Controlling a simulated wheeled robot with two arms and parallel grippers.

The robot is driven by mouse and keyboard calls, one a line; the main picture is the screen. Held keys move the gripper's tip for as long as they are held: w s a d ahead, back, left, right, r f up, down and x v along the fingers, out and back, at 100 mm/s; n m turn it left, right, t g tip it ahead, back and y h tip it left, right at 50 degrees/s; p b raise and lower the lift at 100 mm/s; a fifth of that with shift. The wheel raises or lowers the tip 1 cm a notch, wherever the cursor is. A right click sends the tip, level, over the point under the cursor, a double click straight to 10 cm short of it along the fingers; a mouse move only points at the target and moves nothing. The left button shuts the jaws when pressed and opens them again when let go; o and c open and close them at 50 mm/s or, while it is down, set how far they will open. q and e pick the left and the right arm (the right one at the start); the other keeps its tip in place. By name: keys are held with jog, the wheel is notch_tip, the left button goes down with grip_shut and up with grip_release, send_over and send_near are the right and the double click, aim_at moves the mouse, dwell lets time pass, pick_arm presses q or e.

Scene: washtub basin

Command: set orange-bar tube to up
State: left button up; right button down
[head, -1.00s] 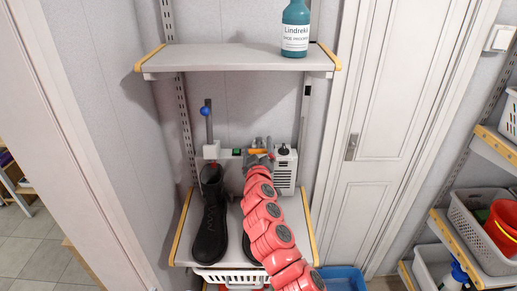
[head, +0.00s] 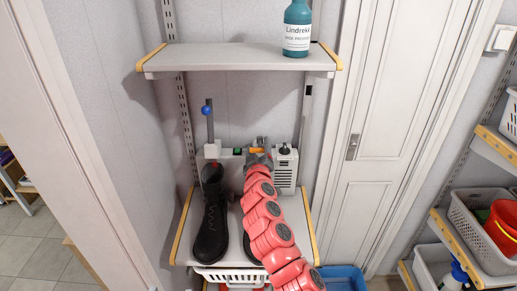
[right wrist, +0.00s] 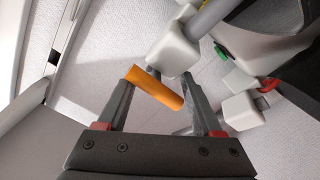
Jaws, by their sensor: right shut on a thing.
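The orange bar (right wrist: 155,88) lies slantwise between the two fingers of my right gripper (right wrist: 158,80) in the right wrist view. The gripper is shut on it. Beside it is a white block (right wrist: 172,52), from which a grey tube (right wrist: 212,14) runs toward the upper right. In the head view my right gripper (head: 260,153) covers most of the bar and tube, so the tube's tilt is hard to tell there. To the left, another tube stands upright with a blue knob (head: 206,109). My left gripper is not in view.
A black boot (head: 212,215) stands on the lower shelf, with another boot mostly hidden behind my arm. A white box with a black dial (head: 285,165) is right of the gripper. The upper shelf (head: 220,58) holds a teal bottle (head: 297,25).

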jog(key=w+r+p, duration=0.3)
jog(key=r+p, duration=0.1)
jog(key=r, duration=0.8)
jog(key=shift+w+d, duration=0.2)
jog(key=shift+w, duration=0.15)
jog(key=shift+c, duration=2.2)
grip_release()
jog(key=shift+o, duration=1.2)
jog(key=shift+s+d, duration=0.1)
jog(key=shift+d, duration=0.05)
jog(key=shift+o, duration=0.2)
jog(key=shift+d, duration=0.15)
jog(key=s+b, duration=0.6)
jog(key=s, duration=1.1)
jog(key=shift+s, duration=0.25)
